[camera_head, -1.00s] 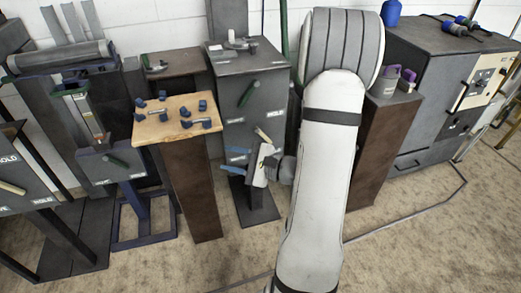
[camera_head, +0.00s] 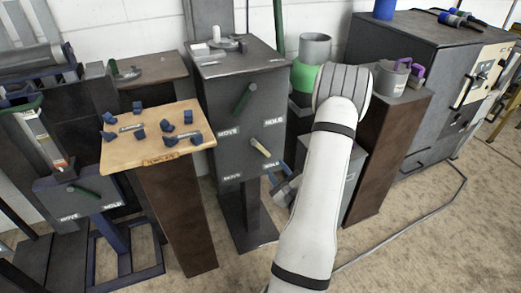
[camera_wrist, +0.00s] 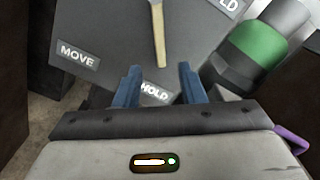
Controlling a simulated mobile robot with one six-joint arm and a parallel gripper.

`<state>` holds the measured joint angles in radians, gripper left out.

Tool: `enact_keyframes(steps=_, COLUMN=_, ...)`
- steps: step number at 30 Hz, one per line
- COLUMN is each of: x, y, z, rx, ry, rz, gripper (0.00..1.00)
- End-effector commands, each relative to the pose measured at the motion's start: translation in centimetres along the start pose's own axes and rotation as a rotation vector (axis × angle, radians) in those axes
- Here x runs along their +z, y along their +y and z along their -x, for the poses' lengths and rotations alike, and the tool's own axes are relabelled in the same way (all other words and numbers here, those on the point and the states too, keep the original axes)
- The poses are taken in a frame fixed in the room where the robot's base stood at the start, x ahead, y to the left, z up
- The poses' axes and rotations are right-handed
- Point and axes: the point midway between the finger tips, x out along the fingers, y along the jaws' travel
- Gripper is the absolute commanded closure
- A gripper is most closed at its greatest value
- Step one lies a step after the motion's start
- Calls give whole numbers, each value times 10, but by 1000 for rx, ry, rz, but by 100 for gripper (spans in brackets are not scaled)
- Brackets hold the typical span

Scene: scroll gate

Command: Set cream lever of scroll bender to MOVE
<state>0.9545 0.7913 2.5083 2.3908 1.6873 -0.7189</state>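The cream lever (camera_head: 262,148) is on the front of a dark grey cabinet (camera_head: 237,105), below a green lever (camera_head: 242,98). It slants down to the right, with its tip near the lower HOLD label (camera_head: 271,165). The lower MOVE label (camera_head: 232,177) is to the left. In the wrist view the cream lever (camera_wrist: 158,35) points down toward HOLD (camera_wrist: 155,93), with MOVE (camera_wrist: 77,55) at left. My gripper (camera_wrist: 160,70) is open and empty, its blue fingers apart below the lever tip.
A wooden-topped stand (camera_head: 155,150) with small blue parts is left of the cabinet. A green and grey cylinder (camera_head: 306,75) and a brown pedestal (camera_head: 385,145) are to the right. A blue-framed machine (camera_head: 80,195) with a green lever is at far left.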

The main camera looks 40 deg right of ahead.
Motion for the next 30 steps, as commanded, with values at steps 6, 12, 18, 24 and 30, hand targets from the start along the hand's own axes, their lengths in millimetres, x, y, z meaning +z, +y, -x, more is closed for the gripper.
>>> enact_keyframes(steps=6, x=-3, y=0, z=-15, rx=-6, ry=2, rz=4, gripper=64)
enact_keyframes(steps=12, x=-4, y=-2, z=-46, rx=-12, ry=5, rz=4, gripper=64)
enact_keyframes(steps=18, x=-6, y=-4, z=-69, rx=-14, ry=10, rz=2, gripper=64)
enact_keyframes(steps=24, x=-6, y=-6, z=-75, rx=-17, ry=12, rz=0, gripper=64)
enact_keyframes(steps=30, x=-6, y=-6, z=-74, rx=-17, ry=13, rz=0, gripper=67)
